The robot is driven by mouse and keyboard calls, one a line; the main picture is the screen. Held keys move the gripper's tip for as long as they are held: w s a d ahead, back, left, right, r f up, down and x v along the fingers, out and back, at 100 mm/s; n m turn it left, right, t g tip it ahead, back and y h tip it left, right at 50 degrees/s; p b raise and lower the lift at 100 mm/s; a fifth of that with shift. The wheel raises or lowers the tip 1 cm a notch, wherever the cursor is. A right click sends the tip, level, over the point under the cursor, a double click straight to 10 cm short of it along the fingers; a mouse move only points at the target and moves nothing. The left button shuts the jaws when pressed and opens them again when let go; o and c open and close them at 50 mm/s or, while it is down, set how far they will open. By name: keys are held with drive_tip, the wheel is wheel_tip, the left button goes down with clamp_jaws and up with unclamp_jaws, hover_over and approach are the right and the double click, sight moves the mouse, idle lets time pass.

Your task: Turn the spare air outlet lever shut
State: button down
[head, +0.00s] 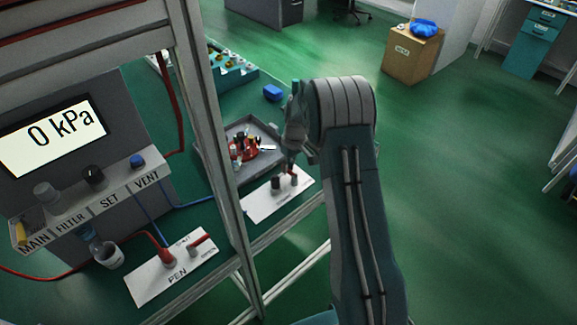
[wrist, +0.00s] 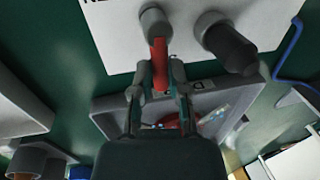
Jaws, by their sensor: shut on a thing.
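The white spare outlet plate (head: 262,204) lies on the bench right of the frame post in the head view, and fills the top of the wrist view (wrist: 112,38). Its red lever (wrist: 159,64) runs from a grey round pivot (wrist: 155,22) towards my gripper. A dark capped outlet (wrist: 230,46) stands beside the pivot. My gripper (wrist: 158,82) has its fingers either side of the lever's free end and is shut on it. In the head view my gripper (head: 290,168) is over the plate and hides most of the lever.
A grey tray (head: 270,169) with red and dark small items lies just behind the plate. The frame post (head: 215,150) stands left of my arm. A blue block (head: 272,92) lies farther back.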

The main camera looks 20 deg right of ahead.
drive_tip(key=c, duration=0.6)
unclamp_jaws()
drive_tip(key=shift+f, duration=0.1)
drive_tip(key=shift+c, duration=0.2)
wheel_tip(320, 180, up, 12)
drive_tip(key=w+d, duration=0.1)
drive_tip(key=d, duration=0.1)
drive_tip(key=shift+f, duration=0.15)
